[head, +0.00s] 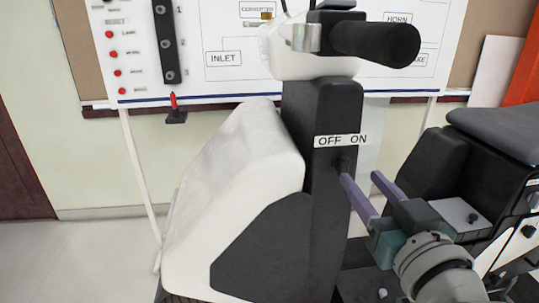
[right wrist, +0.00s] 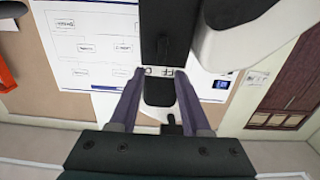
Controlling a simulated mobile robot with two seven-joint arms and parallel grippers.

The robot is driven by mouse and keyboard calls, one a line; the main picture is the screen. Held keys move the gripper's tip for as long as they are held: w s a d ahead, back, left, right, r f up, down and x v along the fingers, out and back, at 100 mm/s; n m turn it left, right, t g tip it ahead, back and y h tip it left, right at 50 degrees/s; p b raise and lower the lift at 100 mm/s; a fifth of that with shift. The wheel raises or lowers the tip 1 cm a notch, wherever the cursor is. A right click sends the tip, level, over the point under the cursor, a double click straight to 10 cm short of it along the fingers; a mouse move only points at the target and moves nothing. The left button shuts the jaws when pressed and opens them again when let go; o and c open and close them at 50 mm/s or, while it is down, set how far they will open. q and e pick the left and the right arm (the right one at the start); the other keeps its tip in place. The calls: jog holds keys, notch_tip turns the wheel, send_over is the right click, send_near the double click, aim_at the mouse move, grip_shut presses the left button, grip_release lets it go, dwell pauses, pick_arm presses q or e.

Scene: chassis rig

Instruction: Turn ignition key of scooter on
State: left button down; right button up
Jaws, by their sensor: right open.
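The scooter's black steering column (head: 316,105) stands upright in the middle of the head view, with a white OFF ON label (head: 340,140) on it. A small dark shape just below the label (head: 343,164) looks like the ignition key; the near purple finger partly hides it. My right gripper (head: 361,180) is open, its two purple fingers spread and pointing at the column just below the label. In the right wrist view both fingers (right wrist: 158,100) are apart, with nothing held. I cannot make out the key clearly there. My left gripper is not in view.
The scooter's white front shield (head: 225,165) is left of the column. A black handlebar grip (head: 375,42) sticks out above. A dark seat (head: 500,128) is at the right. A white labelled board (head: 222,35) is on the wall behind. Floor at the left is clear.

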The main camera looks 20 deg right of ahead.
aim_at(347, 162)
jog(key=x, duration=0.5)
jog(key=shift+w, duration=0.25)
grip_shut()
dwell(0.4)
